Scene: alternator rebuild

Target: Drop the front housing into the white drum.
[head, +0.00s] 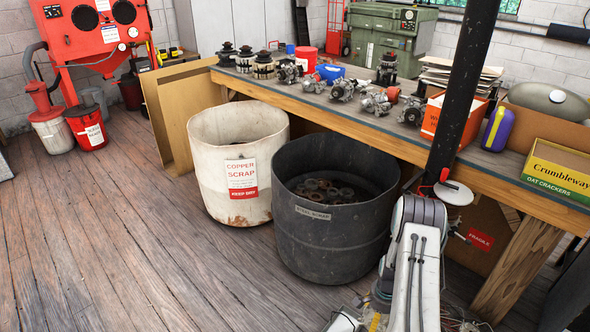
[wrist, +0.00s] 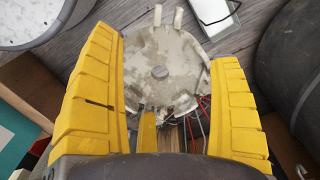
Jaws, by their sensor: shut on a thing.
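The white drum (head: 268,185) stands open-topped on the floor before the bench in the head view, with a Copper Scrap label. Its rim and walls show rust; its floor is hidden. In the wrist view my gripper (wrist: 162,85) has its yellow fingers on both sides of a round, dull grey metal piece with two lugs and a central boss, which looks like the front housing (wrist: 175,50). My gripper is shut on it.
A dark drum (head: 320,245) holding several ring-shaped parts stands right of the white drum, close beside it. The bench (head: 350,122) behind carries several alternators and boxes. A black post (head: 462,90) rises at the right. Wooden floor (head: 110,235) is clear at the left.

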